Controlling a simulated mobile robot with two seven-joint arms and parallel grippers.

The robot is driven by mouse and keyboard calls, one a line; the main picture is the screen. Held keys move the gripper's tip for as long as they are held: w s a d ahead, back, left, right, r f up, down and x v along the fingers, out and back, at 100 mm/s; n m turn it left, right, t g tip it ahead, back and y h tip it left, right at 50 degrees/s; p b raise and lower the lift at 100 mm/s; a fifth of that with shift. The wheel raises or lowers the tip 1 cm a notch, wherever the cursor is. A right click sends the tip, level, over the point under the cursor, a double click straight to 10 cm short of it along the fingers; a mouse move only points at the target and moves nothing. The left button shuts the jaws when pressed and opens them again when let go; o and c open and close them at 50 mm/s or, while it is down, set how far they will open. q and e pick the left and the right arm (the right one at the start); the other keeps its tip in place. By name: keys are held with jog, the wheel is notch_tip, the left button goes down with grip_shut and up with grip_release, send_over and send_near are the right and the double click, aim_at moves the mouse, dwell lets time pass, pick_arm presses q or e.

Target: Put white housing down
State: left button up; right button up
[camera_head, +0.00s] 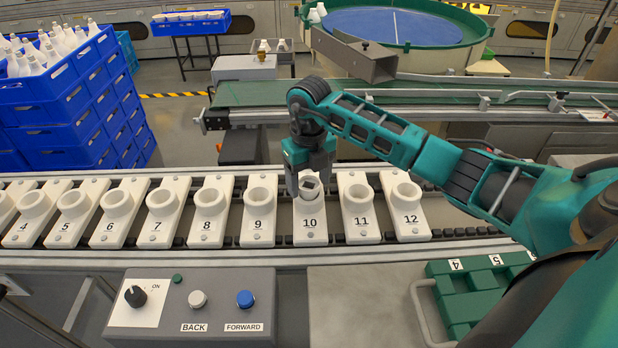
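A small white piece with a grey, square-looking top (310,186), seemingly the white housing, sits at the round cup of holder 10 (310,228). My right gripper (309,178) comes down over holder 10 from above, with its fingers on either side of this piece. The fingers stand apart, but I cannot tell whether they press on the piece. The lower part of the piece is hidden in or behind the cup rim. My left gripper is not in view.
Holders 9 (258,225) and 11 (361,222) stand close on either side, with empty-looking cups. A control box (195,305) and a green case (475,295) are in front. Blue crates (60,110) with white bulb-shaped pieces stand at the left.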

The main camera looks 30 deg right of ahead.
jog(key=shift+o, duration=0.7)
jog(key=shift+r, duration=0.1)
notch_tip(320, 180, up, 12)
jog(key=shift+p, duration=0.3)
